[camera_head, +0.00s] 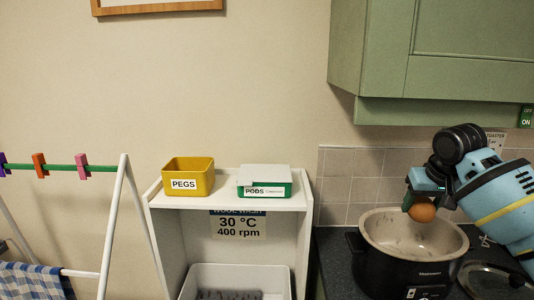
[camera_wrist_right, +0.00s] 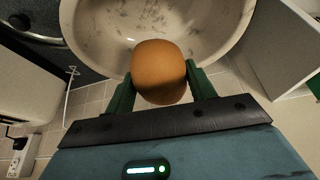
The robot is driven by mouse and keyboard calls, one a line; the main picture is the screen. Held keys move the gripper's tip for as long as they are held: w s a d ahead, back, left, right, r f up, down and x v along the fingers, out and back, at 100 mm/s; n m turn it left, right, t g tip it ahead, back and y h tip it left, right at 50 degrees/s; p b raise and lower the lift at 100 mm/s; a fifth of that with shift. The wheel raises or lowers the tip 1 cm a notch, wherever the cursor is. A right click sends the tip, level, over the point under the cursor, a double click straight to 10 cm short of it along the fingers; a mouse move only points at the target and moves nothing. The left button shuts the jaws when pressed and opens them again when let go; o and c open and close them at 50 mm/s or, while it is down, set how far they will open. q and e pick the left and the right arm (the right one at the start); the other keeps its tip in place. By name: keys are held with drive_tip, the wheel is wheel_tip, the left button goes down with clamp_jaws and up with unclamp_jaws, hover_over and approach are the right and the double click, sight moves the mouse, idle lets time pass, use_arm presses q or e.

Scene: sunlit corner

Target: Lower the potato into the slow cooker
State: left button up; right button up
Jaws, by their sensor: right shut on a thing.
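The brown potato (camera_head: 422,212) is held in my right gripper (camera_head: 416,204), over the open slow cooker (camera_head: 372,275). The slow cooker has a black body and a pale, speckled inner pot and stands on the dark counter. In the right wrist view the potato (camera_wrist_right: 159,72) sits between the two green fingers (camera_wrist_right: 160,90), which are shut on it. The pot's pale bowl (camera_wrist_right: 100,30) lies behind the potato in that view. The part of the potato under the fingers is hidden. My left gripper is not in view.
A glass lid (camera_head: 490,282) lies on the counter right of the cooker. A green cupboard (camera_head: 450,60) hangs above. A white shelf unit (camera_head: 232,203) with a yellow pegs box (camera_head: 188,165) and a green pods box (camera_head: 264,175) stands to the left, beside a drying rack (camera_head: 112,225).

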drive_tip(key=shift+f, duration=5.6)
drive_tip(key=shift+f, duration=2.5)
drive_tip(key=o, duration=1.2)
